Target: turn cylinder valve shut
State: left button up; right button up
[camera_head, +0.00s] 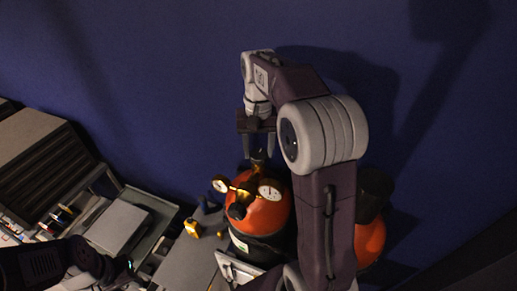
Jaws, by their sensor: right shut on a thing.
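An orange and black gas cylinder (267,213) stands upright at the lower middle of the head view. A brass regulator (243,192) with two round gauges sits at its top. My right gripper (258,157) points down over the cylinder top, its two dark fingers shut on the cylinder valve. The valve itself is mostly hidden by the fingers and is dark, so its turn position cannot be read. My left arm comes in at the lower left, and its gripper tips are too dark to make out.
A second orange and black cylinder (370,240) stands at the right, partly behind my right arm. A bench with a grey panel (118,227) and a ribbed dark box (45,165) fills the left. A small yellow object (192,228) lies left of the cylinder. A blue wall is behind.

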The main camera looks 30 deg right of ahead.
aim_at(259, 153)
jog(key=shift+s+f, duration=0.1)
dwell(0.3)
jog(key=o, duration=1.4)
jog(key=shift+c, duration=0.2)
jog(key=shift+r, duration=0.4)
notch_tip(259, 153, up, 8)
jog(key=shift+r, duration=0.15)
